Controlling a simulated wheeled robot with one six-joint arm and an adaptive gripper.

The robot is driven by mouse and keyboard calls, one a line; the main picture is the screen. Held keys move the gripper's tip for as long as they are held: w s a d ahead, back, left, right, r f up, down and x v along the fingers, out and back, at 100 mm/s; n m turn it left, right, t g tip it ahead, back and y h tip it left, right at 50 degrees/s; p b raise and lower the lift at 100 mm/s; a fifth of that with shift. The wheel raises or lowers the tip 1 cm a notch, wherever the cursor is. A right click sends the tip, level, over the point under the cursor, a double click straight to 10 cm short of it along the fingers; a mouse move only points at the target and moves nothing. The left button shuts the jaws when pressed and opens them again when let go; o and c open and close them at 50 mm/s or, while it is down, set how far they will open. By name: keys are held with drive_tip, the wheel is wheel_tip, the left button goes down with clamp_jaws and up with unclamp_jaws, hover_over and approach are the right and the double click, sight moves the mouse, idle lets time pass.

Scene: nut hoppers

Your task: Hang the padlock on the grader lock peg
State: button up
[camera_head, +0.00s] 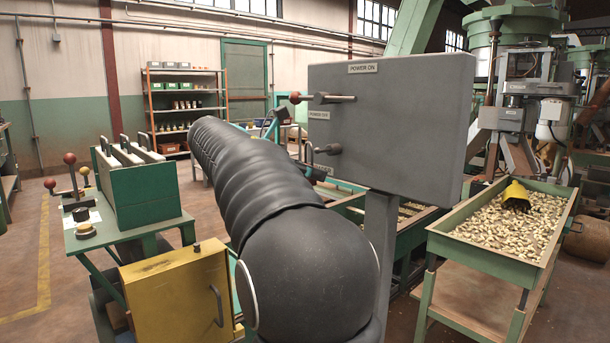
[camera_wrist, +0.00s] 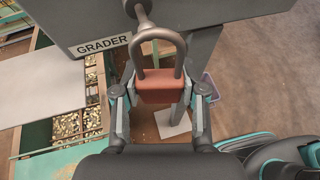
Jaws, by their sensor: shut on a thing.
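The padlock (camera_wrist: 160,88) has an orange-red body and a grey shackle, which points to the top of the wrist view. My gripper (camera_wrist: 161,93) is shut on the padlock's body, one finger on each side. The grader lock peg (camera_wrist: 143,14) is a grey rod with a rounded end, at the top of the wrist view by the GRADER label (camera_wrist: 103,46). The peg's lower end overlaps the top of the shackle; I cannot tell whether it passes through the loop.
A grey panel (camera_head: 420,120) on a post carries POWER ON labels and two levers, the upper one (camera_head: 322,98) red-tipped. A green nut tray (camera_head: 440,237) stands right. A green box (camera_head: 145,195) on a table and a yellow box (camera_head: 175,295) stand left. Floor is open at far left.

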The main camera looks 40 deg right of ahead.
drive_tip(key=shift+w+d+f+b, duration=0.15)
drive_tip(key=shift+d+b, duration=0.25)
drive_tip(key=shift+d, duration=1.55)
drive_tip(key=shift+d+f+p, duration=0.3)
drive_tip(key=shift+d+p, duration=0.15)
drive_tip(key=shift+p, duration=0.05)
drive_tip(key=shift+f, duration=0.15)
drive_tip(key=o, duration=1.3)
drive_tip(key=shift+w, duration=0.1)
drive_tip(key=v, duration=1.2)
